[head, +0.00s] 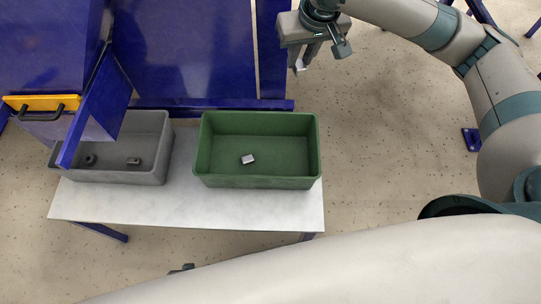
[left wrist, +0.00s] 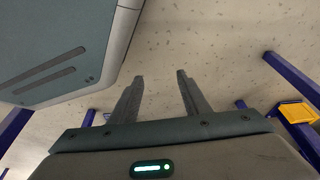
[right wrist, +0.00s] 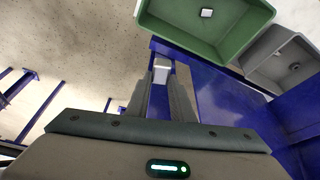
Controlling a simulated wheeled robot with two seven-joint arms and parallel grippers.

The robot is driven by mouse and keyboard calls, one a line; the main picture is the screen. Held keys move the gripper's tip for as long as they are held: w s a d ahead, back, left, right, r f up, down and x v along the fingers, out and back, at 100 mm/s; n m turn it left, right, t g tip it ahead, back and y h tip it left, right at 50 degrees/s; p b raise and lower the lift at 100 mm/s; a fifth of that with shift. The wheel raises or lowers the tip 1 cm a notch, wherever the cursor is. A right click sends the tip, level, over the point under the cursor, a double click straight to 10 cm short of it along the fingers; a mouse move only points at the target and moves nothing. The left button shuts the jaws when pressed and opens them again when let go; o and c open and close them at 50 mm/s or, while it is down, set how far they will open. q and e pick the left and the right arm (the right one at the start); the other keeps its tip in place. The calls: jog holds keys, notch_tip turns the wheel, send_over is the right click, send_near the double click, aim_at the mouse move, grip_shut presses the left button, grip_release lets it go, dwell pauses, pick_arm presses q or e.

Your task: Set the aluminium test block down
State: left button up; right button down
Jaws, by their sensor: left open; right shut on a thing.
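My right gripper (head: 303,66) is beyond the table's back edge, to the right of the blue frame. In the right wrist view its fingers (right wrist: 160,82) are shut on a small light-grey block (right wrist: 161,66), which looks like the aluminium test block. In the head view only a small pale part of the block (head: 299,66) shows below the fingers, up in the air. My left gripper (left wrist: 160,78) is open and empty over the floor in the left wrist view.
A green bin (head: 256,182) on the white table (head: 225,212) holds another small silvery block (head: 248,158). A grey bin (head: 115,176) at left holds dark pieces (head: 134,161). A blue machine frame (head: 190,50) with a yellow-backed handle (head: 42,104) stands behind. The table front is clear.

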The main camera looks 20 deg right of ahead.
jog(key=shift+d, duration=0.35)
jog(key=shift+d+f, duration=0.15)
jog(key=shift+d, duration=0.1)
jog(key=shift+f, duration=0.3)
jog(key=shift+s+a+f+n+y, duration=0.2)
jog(key=shift+a+f+n+y, duration=0.1)
jog(key=shift+a+f+n, duration=0.35)
pick_arm(q)
notch_tip(320, 180, up, 18)
jog(key=d+b, duration=0.1)
jog(key=b, duration=0.7)
jog(key=shift+w+r+b, duration=0.2)
jog(key=shift+w+b, duration=0.1)
jog(key=shift+w, duration=0.15)
pick_arm(e)
jog(key=s+a+f+n+g+y, duration=0.1)
jog(key=f+n, duration=0.5)
jog(key=f, duration=0.6)
jog(key=s+a+f+n+g+y, duration=0.1)
jog(key=s+a+f+n+y, duration=0.1)
jog(key=f+n, duration=0.5)
jog(key=shift+s+a+f+g, duration=0.4)
jog(key=shift+s+a+f, duration=0.45)
jog(key=shift+f, duration=1.55)
pick_arm(q)
jog(key=shift+d, duration=0.1)
pick_arm(e)
jog(key=shift+w, duration=0.1)
